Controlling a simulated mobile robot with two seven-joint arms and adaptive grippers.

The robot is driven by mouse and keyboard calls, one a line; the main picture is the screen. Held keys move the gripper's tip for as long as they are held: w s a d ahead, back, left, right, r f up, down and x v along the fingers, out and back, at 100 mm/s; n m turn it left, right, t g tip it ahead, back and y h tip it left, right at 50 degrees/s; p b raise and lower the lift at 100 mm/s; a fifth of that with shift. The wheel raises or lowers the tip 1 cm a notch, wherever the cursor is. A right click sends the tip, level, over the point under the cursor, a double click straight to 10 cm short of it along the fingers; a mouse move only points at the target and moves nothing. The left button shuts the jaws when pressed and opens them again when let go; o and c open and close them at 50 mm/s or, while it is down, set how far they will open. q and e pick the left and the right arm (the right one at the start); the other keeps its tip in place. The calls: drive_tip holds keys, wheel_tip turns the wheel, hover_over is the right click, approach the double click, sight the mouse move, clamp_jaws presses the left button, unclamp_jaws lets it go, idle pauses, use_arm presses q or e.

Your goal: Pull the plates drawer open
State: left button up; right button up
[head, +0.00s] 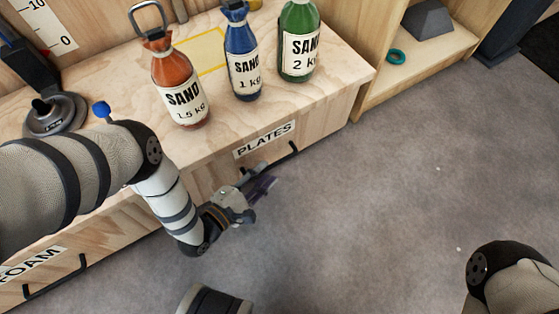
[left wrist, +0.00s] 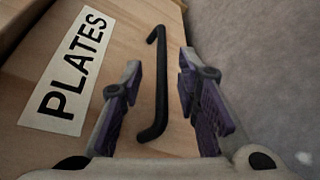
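The plates drawer (head: 222,173) has a pale wooden front with a PLATES label (head: 265,140), and it looks shut, flush in the bench. Its black bar handle (head: 286,157) is partly hidden by my left gripper (head: 262,184) in the head view. In the left wrist view the handle (left wrist: 161,85) shows between the two purple-padded fingers of the left gripper (left wrist: 160,80). These fingers are spread, with gaps on both sides of the bar. I cannot tell how deep the bar sits between them. My right gripper is out of view.
Red (head: 178,85), blue (head: 242,60) and green (head: 299,45) sand bottles stand on the bench top (head: 325,85). A FOAM drawer (head: 85,245) lies to the left. A shelf (head: 425,70) stands at the back right. The grey floor (head: 390,200) before the drawer is clear.

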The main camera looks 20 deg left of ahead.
sight(276, 163)
use_arm(q)
drive_tip(key=b+x, duration=0.1)
drive_tip(key=x, duration=0.4)
drive_tip(key=shift+w+d+f+b, duration=0.15)
drive_tip(key=shift+w+f+b, duration=0.05)
drive_tip(key=shift+w+b, duration=0.2)
clamp_jaws()
drive_tip(key=shift+s, duration=0.15)
